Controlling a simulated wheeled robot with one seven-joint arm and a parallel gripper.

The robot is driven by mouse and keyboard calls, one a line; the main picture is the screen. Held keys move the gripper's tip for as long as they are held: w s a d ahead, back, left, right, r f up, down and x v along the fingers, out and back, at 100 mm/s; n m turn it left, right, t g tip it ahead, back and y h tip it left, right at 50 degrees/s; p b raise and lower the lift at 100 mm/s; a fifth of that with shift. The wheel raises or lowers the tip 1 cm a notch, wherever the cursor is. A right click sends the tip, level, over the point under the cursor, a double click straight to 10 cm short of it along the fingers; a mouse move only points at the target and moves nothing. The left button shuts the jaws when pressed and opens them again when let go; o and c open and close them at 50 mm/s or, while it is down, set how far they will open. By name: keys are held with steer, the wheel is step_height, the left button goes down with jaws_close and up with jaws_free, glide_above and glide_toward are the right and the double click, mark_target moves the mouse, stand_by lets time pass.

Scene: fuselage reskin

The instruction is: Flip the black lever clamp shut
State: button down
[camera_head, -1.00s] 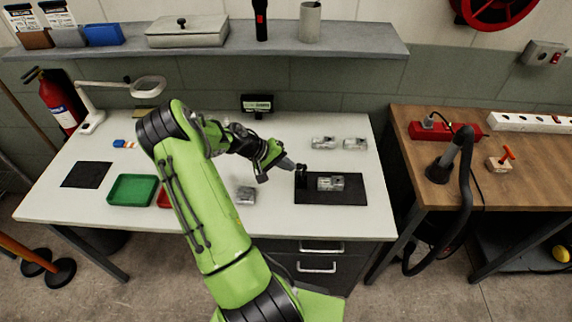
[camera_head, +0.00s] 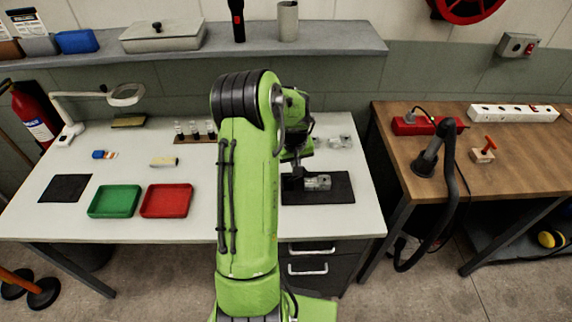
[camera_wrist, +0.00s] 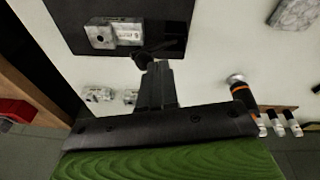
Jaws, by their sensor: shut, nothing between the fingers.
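A grey metal part (camera_head: 318,182) lies on a black mat (camera_head: 340,194) at the right of the white table; the part also shows in the wrist view (camera_wrist: 114,34). The black lever clamp (camera_wrist: 146,56) is a small dark shape at the mat's edge, just beyond my fingertips. Whether its lever is up or down I cannot tell. My gripper (camera_wrist: 158,68) is shut with nothing in it, its tips very close to the clamp; contact is unclear. In the head view my arm mostly hides the gripper and clamp.
Two more metal parts (camera_head: 340,142) lie behind the mat. A green tray (camera_head: 115,201) and a red tray (camera_head: 166,200) stand at the left. An orange-and-black cylindrical tool (camera_wrist: 240,92) stands near my gripper. A wooden bench (camera_head: 440,165) is at the right.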

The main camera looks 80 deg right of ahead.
steer(key=shift+s+d+f+t, duration=0.15)
steer(key=shift+s+t, duration=0.35)
steer(key=shift+t, duration=0.2)
steer(key=shift+r+p, duration=0.55)
steer(key=shift+r, duration=0.25)
